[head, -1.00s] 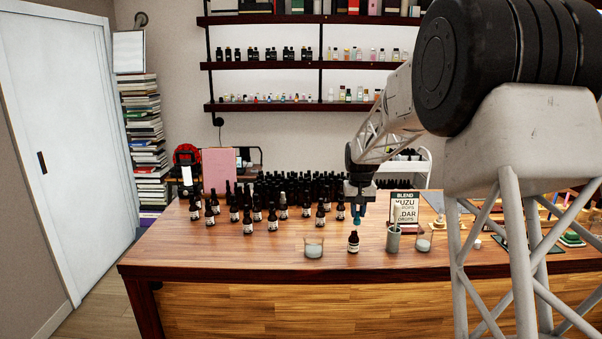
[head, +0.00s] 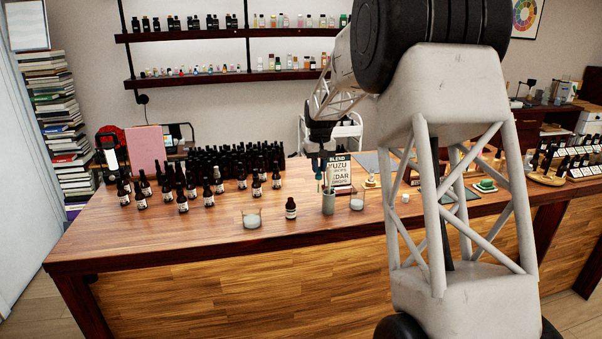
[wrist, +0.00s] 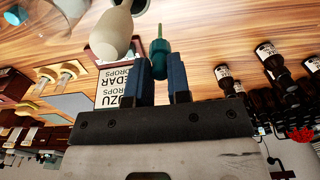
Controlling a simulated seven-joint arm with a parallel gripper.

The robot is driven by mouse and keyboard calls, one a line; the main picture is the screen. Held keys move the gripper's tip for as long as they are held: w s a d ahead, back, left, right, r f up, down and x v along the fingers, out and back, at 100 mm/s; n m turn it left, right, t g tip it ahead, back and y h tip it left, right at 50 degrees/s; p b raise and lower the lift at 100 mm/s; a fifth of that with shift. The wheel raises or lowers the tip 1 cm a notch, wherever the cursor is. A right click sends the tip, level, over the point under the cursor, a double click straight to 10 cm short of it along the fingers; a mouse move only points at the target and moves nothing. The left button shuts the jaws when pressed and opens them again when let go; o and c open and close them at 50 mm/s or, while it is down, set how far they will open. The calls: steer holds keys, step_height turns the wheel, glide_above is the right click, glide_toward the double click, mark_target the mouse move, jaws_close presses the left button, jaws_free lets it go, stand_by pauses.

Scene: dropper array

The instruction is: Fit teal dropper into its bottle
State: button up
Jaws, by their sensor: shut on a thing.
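My gripper (wrist: 163,85) is shut on the teal dropper (wrist: 160,52), which sits between its fingertips with its thin stem pointing away from the gripper. In the head view my gripper (head: 319,160) holds the dropper (head: 318,176) above the counter, near the grey-green cup and apart from any bottle. A small dark bottle with a white label (head: 291,209) stands upright alone at the front of the counter. It is lower than the dropper and to its left. Whether its neck is open is too small to tell.
The grey-green cup (head: 328,203) stands right of the bottle, with a pale rounded tool (wrist: 112,30) close to the dropper in the wrist view. A glass with white contents (head: 251,218) stands left of the bottle. Many dark bottles (head: 235,160) crowd behind. A BLEND sign (head: 341,172) stands behind the cup.

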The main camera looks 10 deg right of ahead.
steer(key=s+d+r, duration=0.1)
steer(key=d+r, duration=0.1)
steer(key=d, duration=1.2)
steer(key=s+d+r, duration=0.2)
steer(key=d+r, duration=0.1)
steer(key=d, duration=1.2)
steer(key=s+d+r, duration=0.1)
steer(key=d+r, duration=0.1)
steer(key=d, duration=1.2)
steer(key=shift+s+d+r, duration=0.35)
steer(key=shift+d+r, duration=0.05)
steer(key=shift+f, duration=1.9)
steer(key=shift+f, duration=0.2)
steer(key=shift+f, duration=0.7)
steer(key=shift+f, duration=0.1)
steer(key=shift+f, duration=1.4)
